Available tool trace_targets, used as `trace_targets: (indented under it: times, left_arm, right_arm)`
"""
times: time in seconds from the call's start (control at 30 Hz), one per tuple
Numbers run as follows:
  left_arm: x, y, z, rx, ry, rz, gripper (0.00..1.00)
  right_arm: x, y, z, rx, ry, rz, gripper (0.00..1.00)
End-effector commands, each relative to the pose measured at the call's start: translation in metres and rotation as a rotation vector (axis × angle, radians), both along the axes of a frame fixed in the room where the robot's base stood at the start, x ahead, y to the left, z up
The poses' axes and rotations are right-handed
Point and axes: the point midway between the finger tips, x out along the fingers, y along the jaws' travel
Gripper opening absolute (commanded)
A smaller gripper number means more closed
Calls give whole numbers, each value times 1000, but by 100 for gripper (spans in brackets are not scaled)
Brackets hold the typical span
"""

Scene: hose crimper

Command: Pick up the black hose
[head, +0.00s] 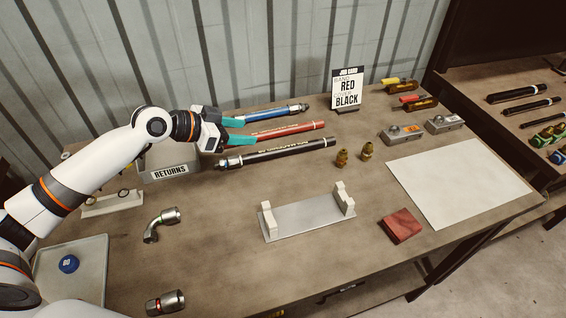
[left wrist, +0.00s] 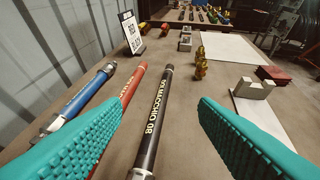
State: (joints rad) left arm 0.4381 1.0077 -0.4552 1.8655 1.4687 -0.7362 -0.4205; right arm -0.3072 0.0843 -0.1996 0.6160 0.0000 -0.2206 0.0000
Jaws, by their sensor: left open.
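The black hose (head: 285,152) lies on the workbench, nearest of three hoses, with a metal fitting at its left end. It also shows in the left wrist view (left wrist: 163,100), lying between my two teal fingers. My left gripper (head: 237,131) is open and empty, over the left part of the hoses. In the left wrist view its fingers (left wrist: 160,135) straddle the black hose in the picture, with the left finger overlapping the red hose. I cannot tell how high the fingers are above the bench. My right gripper is not in view.
A red hose (head: 285,131) and a blue hose (head: 275,113) lie close behind the black one. A job card (head: 347,88) stands at the back. A metal cradle (head: 305,217), brass fittings (head: 342,158), a red block (head: 401,226) and a white sheet (head: 455,180) are to the right. A returns bin (head: 170,172) is left.

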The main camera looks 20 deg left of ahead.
Motion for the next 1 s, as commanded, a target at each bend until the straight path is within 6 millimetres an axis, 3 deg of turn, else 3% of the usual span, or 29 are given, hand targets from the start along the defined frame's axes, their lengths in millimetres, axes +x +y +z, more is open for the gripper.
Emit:
trace_targets:
  times: [0.03, 0.23, 1.0]
  left_arm:
    - [0, 0, -28, 0, 0, 0, 54]
    - [0, -1, -53, -1, -1, 0, 54]
    - [59, -59, -98, -3, 3, 0, 54]
  right_arm:
    - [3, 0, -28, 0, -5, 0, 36]
    - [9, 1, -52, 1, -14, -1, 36]
    - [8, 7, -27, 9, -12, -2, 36]
